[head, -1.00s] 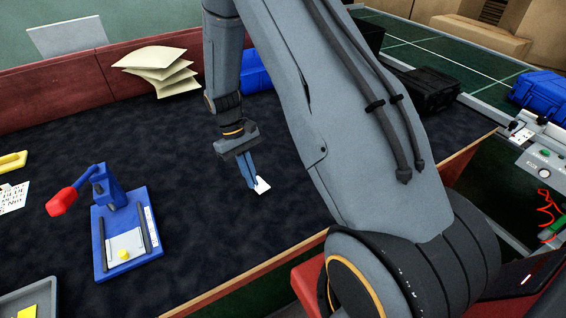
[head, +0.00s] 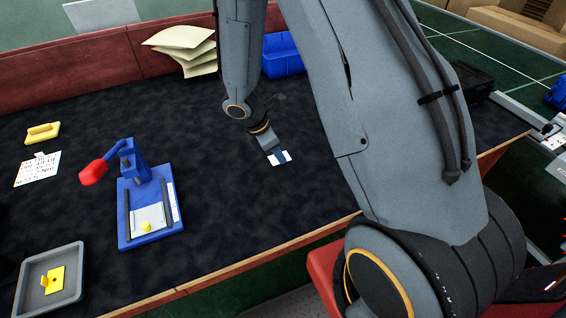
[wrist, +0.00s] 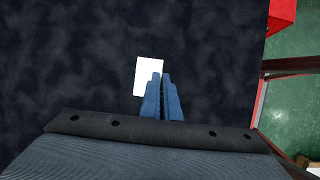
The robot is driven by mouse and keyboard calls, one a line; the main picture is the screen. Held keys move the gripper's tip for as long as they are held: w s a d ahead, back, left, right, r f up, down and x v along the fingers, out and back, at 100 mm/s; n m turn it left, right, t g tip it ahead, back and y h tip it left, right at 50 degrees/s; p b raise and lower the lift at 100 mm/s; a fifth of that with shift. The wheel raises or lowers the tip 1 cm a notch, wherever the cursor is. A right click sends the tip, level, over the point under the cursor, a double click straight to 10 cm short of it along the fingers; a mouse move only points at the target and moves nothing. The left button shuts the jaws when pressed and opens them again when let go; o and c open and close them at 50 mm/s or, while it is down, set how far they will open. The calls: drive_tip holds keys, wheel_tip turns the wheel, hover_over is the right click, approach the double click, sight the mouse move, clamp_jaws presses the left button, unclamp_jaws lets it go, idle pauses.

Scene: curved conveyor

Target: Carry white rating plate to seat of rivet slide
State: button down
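The white rating plate (head: 272,162) is at my gripper's fingertips (head: 278,155) over the dark tabletop, right of the rivet slide. In the wrist view the plate (wrist: 147,77) lies flat and square beneath the two blue fingertips (wrist: 161,76), mostly to their left. The fingers are nearly together, with a thin gap, and appear shut on the plate; the contact itself is hidden. The rivet slide (head: 130,225) is a blue base with a post and red-knobbed lever. Its pale seat (head: 147,213) has a yellow knob.
A grey tray (head: 32,292) with a yellow tabbed plate (head: 53,281) stands front left. A printed card (head: 38,168) and yellow handle (head: 42,132) lie far left. The tabletop between plate and slide is clear.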

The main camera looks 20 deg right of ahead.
sight(278, 163)
drive_tip(key=shift+f+p, duration=0.35)
drive_tip(key=shift+f, duration=1.85)
drive_tip(key=shift+f, duration=0.2)
drive_tip(key=c, duration=2)
unclamp_jaws()
drive_tip(key=shift+r, duration=0.15)
